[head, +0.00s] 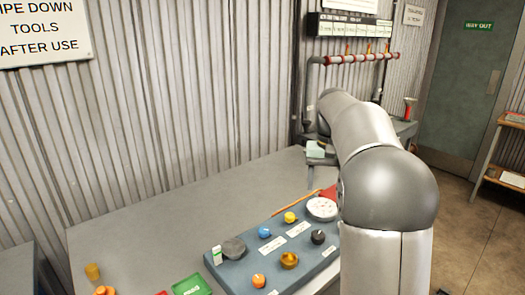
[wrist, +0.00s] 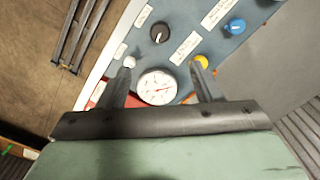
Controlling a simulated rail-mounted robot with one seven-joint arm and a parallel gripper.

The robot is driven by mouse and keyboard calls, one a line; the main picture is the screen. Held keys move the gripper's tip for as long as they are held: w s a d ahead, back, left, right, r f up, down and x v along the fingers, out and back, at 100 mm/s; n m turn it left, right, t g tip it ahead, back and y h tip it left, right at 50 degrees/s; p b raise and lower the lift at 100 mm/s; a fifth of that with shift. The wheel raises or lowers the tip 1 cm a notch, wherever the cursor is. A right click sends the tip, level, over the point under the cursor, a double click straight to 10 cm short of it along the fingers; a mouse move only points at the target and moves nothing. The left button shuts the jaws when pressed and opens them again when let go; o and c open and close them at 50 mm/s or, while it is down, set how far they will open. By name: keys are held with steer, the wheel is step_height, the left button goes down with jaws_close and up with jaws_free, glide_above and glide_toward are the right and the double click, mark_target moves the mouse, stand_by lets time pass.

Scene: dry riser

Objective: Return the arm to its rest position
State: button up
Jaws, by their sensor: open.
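My gripper (wrist: 163,66) shows in the wrist view with its two dark fingers apart and nothing held between them. It faces the blue-grey panel (wrist: 190,22). A round white gauge (wrist: 157,86) appears between the fingers, and a yellow knob (wrist: 201,62) appears at the right fingertip. I cannot tell how far above the panel the fingers are. In the head view my arm (head: 375,150) rises at the right and bends away toward the back. The fingers cannot be made out there.
The panel (head: 226,271) lies on a grey table (head: 150,232) and bears a blue knob (head: 264,232), a black knob (head: 317,237) and a brass knob (head: 289,260). A green tray (head: 192,286) is at the front. The table's back left is clear, before a corrugated wall (head: 190,90).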

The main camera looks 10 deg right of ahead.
steer(key=s+a+f+n, duration=0.1)
steer(key=s+a+f, duration=0.4)
steer(key=s, duration=0.4)
steer(key=s+a+f+n, duration=0.2)
steer(key=s+a+f, duration=0.3)
steer(key=s, duration=0.5)
steer(key=s+a+f+n, duration=0.1)
steer(key=s+a+f, duration=0.4)
steer(key=s, duration=0.4)
steer(key=shift+s+a+n, duration=0.3)
steer(key=shift+s+a, duration=0.1)
steer(key=shift+a, duration=0.3)
steer(key=shift+r, duration=0.1)
